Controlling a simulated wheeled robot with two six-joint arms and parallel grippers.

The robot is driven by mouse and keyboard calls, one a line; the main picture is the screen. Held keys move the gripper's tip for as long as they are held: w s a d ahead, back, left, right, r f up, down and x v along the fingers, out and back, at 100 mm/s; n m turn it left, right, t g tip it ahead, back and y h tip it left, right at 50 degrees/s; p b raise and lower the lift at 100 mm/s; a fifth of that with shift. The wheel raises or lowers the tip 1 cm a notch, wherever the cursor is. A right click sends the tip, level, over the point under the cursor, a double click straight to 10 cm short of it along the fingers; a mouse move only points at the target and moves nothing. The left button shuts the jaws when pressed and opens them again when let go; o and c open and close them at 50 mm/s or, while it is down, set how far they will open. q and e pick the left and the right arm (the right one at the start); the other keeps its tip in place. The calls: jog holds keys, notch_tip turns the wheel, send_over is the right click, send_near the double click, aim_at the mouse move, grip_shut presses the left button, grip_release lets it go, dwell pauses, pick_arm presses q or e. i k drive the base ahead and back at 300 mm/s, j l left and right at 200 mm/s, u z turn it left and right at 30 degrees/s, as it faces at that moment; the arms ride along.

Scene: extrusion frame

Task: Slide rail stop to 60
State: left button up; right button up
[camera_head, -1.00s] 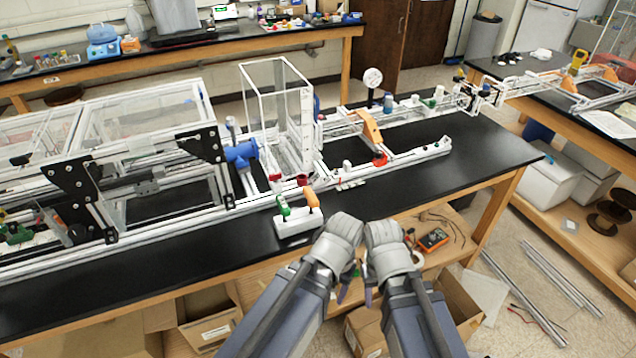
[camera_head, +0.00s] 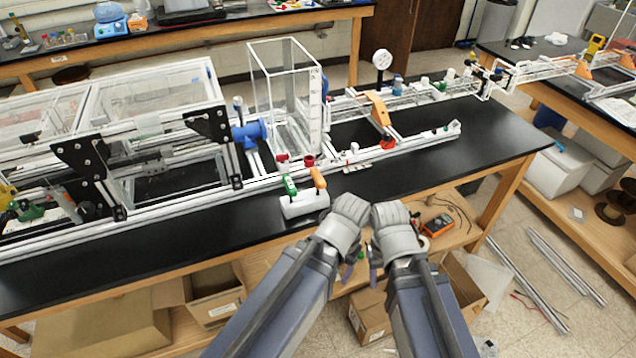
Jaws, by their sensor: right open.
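A long pale extrusion rail (camera_head: 428,141) runs along the front of the frame on the black bench. My left gripper (camera_head: 352,263) and right gripper (camera_head: 374,262) hang side by side before the bench's front edge, apart from the rail. The right one is open. The left fingers are mostly hidden behind its wrist.
A white block with green and orange handles (camera_head: 304,205) stands at the bench edge, left of my grippers. A clear box (camera_head: 290,95) and an orange bracket (camera_head: 379,108) stand behind the rail. The black bench top (camera_head: 440,162) is clear to the right. A lower shelf holds a meter (camera_head: 438,226).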

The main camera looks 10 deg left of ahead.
aim_at(352, 154)
jog(key=i+l, duration=0.15)
jog(key=i, duration=0.25)
jog(key=i+l, duration=0.2)
jog(key=i, duration=0.2)
